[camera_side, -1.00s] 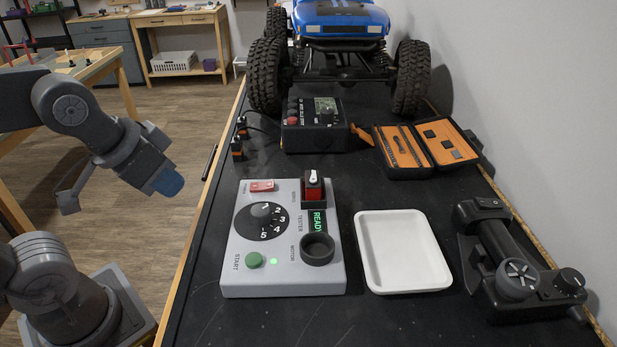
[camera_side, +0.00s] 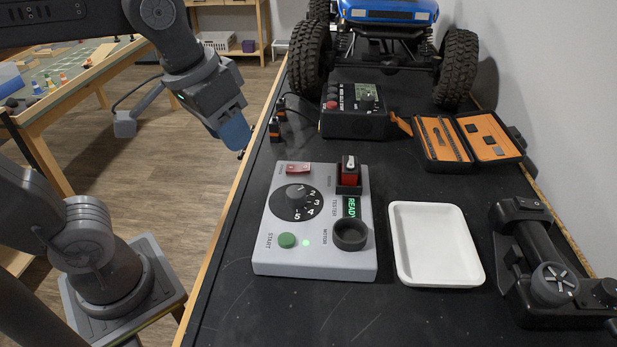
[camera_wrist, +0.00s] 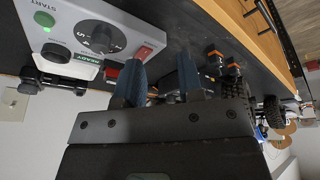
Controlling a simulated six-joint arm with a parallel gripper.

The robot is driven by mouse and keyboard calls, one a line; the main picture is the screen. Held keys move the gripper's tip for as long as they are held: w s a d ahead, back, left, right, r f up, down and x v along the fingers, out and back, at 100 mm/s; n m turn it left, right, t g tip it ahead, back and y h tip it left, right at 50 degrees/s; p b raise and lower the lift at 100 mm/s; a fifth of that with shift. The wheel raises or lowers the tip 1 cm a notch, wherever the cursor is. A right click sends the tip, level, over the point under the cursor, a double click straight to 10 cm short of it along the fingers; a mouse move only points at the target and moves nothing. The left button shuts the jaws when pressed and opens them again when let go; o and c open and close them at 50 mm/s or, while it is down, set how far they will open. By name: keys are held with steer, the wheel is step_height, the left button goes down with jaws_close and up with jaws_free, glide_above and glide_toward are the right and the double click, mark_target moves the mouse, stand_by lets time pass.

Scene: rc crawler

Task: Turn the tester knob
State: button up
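The tester (camera_side: 316,262) is a light grey box on the black bench, with a round black dial numbered 1 to 5. Its knob (camera_side: 296,193) is at the dial; the number it points to is not clear. A green START button (camera_side: 287,240), a green light, a lit READY display (camera_side: 350,207), a red rocker switch (camera_side: 298,168) and a black motor cup (camera_side: 350,235) surround it. My gripper (camera_side: 236,134) is above the bench's left edge, up and left of the tester, touching nothing. In the wrist view, its blue fingers (camera_wrist: 161,80) are apart and empty; the dial (camera_wrist: 95,36) is at upper left.
A white tray (camera_side: 434,278) lies right of the tester. A black control box (camera_side: 352,125), an orange-lined case (camera_side: 470,158) and the blue crawler (camera_side: 388,12) are behind. A black tool device (camera_side: 535,240) stands at the right. Bench left of the tester is clear.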

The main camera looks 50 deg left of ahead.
mark_target(296, 191)
steer(key=o, duration=0.4)
steer(key=w+d+r+g, duration=0.1)
steer(key=d+r, duration=0.1)
steer(key=d, duration=0.1)
steer(key=w+d+r+g, duration=0.1)
steer(key=d+r, duration=0.2)
steer(key=w+d+r+g, duration=0.1)
steer(key=w+d+r, duration=0.1)
steer(key=d, duration=0.1)
steer(key=shift+d+r+n+g+y, duration=0.15)
steer(key=shift+d+n+g+y, duration=0.15)
steer(key=shift+d+g, duration=0.1)
step_height(296, 191, down, 14)
steer(key=shift+r, duration=0.2)
steer(key=c, duration=0.9)
steer(key=shift+c, duration=0.2)
